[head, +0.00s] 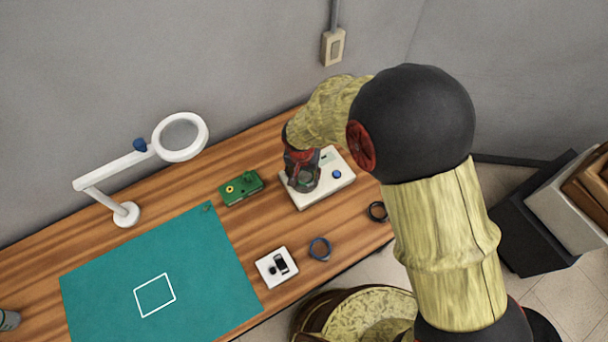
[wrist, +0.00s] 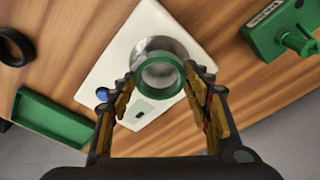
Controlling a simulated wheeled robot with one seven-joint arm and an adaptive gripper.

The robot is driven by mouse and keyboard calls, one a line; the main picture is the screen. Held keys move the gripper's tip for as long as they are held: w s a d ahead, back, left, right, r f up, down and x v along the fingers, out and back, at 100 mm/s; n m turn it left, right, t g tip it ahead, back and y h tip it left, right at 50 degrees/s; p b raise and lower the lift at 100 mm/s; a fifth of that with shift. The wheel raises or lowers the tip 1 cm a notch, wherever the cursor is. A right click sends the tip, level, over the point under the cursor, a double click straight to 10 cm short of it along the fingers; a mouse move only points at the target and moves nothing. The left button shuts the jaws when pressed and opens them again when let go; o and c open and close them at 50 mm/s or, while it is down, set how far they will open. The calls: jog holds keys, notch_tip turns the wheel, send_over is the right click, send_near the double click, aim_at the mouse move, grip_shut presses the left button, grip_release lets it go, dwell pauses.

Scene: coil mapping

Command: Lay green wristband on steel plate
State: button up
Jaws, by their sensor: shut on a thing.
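The green wristband (wrist: 160,94) is a ring held between the two fingertips of my gripper (wrist: 160,80) in the wrist view. Behind it lies the round steel plate (wrist: 181,47), on top of a white box (wrist: 112,58) with a blue button. The wristband overlaps the plate in this view; I cannot tell whether they touch. In the head view my gripper (head: 303,182) points down over the left part of the white box (head: 318,195), hiding the plate and most of the wristband.
A green device (head: 240,188) stands left of the box. A green tray (wrist: 52,120) shows in the wrist view. A magnifier lamp (head: 125,212) stands behind a teal mat (head: 200,290).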

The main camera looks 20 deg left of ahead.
jog(key=shift+f, duration=0.65)
jog(key=shift+f, duration=0.1)
jog(key=shift+f, duration=0.15)
jog(key=o, duration=1)
notch_tip(320, 180, up, 12)
jog(key=s, duration=0.2)
jog(key=shift+r+p, duration=0.2)
jog(key=shift+p, duration=0.2)
jog(key=shift+w+d+r, duration=0.1)
jog(key=shift+w+d, duration=0.05)
